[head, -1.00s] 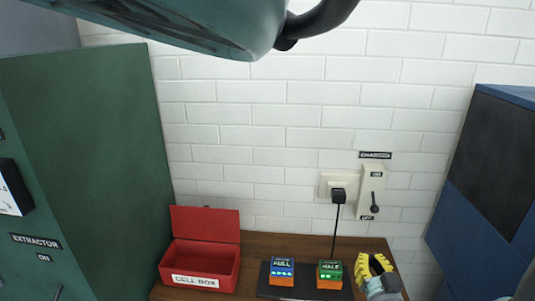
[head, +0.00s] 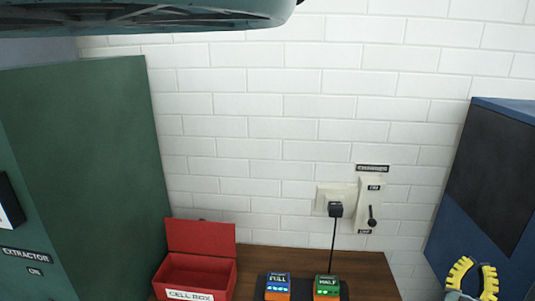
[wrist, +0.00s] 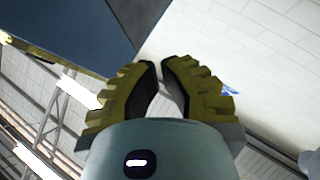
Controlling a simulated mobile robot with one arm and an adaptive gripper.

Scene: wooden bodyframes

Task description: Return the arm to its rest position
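My gripper (head: 477,264) has yellow ribbed fingers and is in the lower right of the head view, in front of the blue cabinet. In the wrist view my gripper (wrist: 161,62) shows a narrow gap between its fingertips, with nothing between them. It is open and empty, held clear of the bench. Most of my arm is out of the head view.
The wooden bench (head: 372,272) holds an open red cell box (head: 200,234) and a dark charger dock with blue FULL (head: 278,284) and green HALF (head: 327,285) cells. A wall lever (head: 372,215) points down. A green extractor cabinet (head: 85,160) stands left, a blue cabinet (head: 455,215) right.

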